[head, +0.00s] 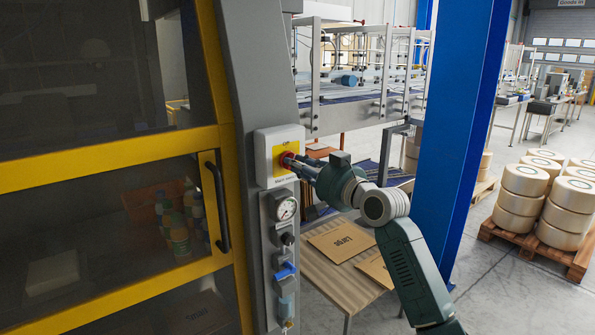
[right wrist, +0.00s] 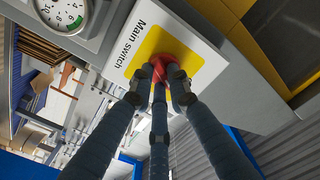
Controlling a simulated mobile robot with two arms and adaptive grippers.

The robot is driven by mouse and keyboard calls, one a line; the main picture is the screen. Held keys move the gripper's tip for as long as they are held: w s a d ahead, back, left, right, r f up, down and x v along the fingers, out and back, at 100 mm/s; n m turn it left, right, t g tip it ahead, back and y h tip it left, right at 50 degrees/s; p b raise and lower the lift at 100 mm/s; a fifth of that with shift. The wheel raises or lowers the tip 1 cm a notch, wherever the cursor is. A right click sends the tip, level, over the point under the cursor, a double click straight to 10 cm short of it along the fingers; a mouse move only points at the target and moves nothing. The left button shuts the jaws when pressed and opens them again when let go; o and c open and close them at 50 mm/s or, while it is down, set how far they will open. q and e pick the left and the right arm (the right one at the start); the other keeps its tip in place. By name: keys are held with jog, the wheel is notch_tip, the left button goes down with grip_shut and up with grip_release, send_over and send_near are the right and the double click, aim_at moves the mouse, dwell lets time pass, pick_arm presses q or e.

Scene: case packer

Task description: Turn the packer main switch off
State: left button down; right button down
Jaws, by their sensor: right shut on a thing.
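The main switch is a red rotary knob (head: 286,159) on a yellow plate in a pale box (head: 264,157), fixed to the grey column of the packer. In the right wrist view the red knob (right wrist: 165,68) sits on the yellow plate (right wrist: 160,45), next to the label "Main switch". My right gripper (head: 297,163) reaches in from the right and is at the knob. In the right wrist view its fingers (right wrist: 162,85) are closed around the knob, hiding much of it. The knob's exact angle is hard to tell. My left gripper is not in view.
Below the switch are a pressure gauge (head: 285,208) and a blue-handled valve (head: 286,271). A yellow-framed door with a black handle (head: 217,205) is to the left. A blue post (head: 465,130) stands to the right, behind my arm. A slatted table (head: 340,280) holds flat cartons.

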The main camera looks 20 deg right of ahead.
jog(key=n, duration=0.5)
jog(key=shift+d+r+b, duration=0.1)
jog(key=shift+b, duration=0.25)
jog(key=shift+n, duration=0.3)
jog(key=c, duration=1.9)
grip_release()
jog(key=shift+c, duration=0.2)
jog(key=v, duration=1.2)
jog(key=shift+r, duration=0.1)
